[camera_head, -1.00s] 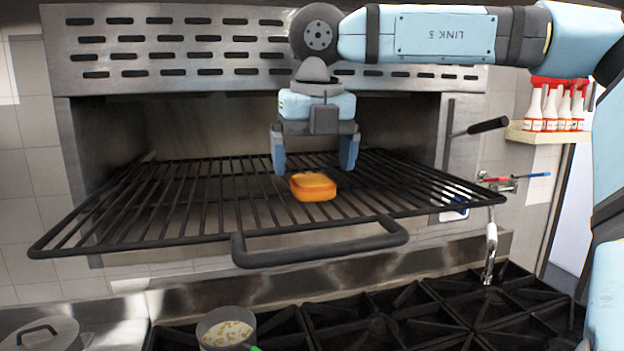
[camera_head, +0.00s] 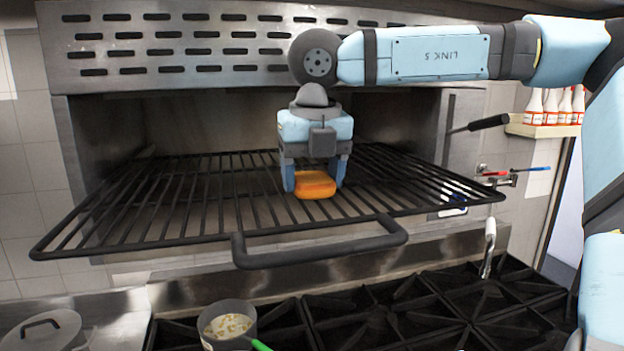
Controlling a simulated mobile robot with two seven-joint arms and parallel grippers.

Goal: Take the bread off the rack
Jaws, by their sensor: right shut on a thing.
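The bread (camera_head: 315,187), a small orange-brown slice, lies on the black wire rack (camera_head: 185,212) in the head view. The rack is pulled out of the oven, with a handle at its front. My right gripper (camera_head: 316,182) points down from above, with one finger on each side of the bread. It is shut on the bread, which is still at rack level; whether it touches the bars is hard to tell. My left gripper is not in view.
The metal oven hood (camera_head: 180,45) is just behind and above my right arm. A stove (camera_head: 400,318) with black grates lies below the rack, with a pot (camera_head: 228,322) on it. A lidded pot (camera_head: 42,330) stands at lower left. Bottles (camera_head: 551,106) stand on a shelf at right.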

